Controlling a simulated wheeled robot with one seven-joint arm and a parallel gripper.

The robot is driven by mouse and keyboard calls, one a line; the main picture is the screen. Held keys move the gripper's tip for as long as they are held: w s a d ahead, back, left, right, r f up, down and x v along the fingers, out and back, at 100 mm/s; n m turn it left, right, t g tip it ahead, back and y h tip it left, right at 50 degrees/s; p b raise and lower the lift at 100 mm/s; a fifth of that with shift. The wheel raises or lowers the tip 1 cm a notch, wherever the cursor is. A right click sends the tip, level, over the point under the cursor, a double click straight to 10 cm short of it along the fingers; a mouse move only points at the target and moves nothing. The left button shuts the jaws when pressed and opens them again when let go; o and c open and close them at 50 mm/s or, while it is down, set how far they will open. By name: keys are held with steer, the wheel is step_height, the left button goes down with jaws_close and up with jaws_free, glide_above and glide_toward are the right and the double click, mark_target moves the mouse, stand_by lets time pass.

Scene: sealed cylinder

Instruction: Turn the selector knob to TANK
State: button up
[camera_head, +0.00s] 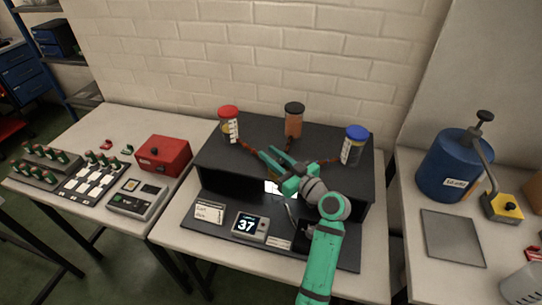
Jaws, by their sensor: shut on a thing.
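My gripper (272,160), teal-green, reaches in from the lower right over the black stand (215,155). Its fingers point up and left, at the middle of the stand's top. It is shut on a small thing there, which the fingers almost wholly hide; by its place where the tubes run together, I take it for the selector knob. The knob's pointer and any TANK label cannot be made out. Three jars stand at the stand's back: red-lidded (229,126), dark-lidded with orange contents (294,121) and blue-lidded (353,146).
A display reading 37 (249,227) and a white card (209,212) are at the stand's front. A red box (163,155), a grey device (138,199) and switch panels (88,183) are left. A blue cylinder (447,166) stands on the right table, beside a yellow block (502,207).

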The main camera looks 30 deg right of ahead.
mark_target(284, 165)
steer(key=o, duration=1.1)
steer(key=shift+w+f, duration=0.1)
steer(key=shift+f, duration=0.05)
steer(key=shift+c, duration=0.2)
steer(key=shift+s, duration=0.25)
steer(key=s, duration=0.3)
steer(key=s+d, duration=0.1)
steer(key=s, duration=0.6)
steer(key=shift+s+d, duration=0.2)
steer(key=shift+s, duration=0.15)
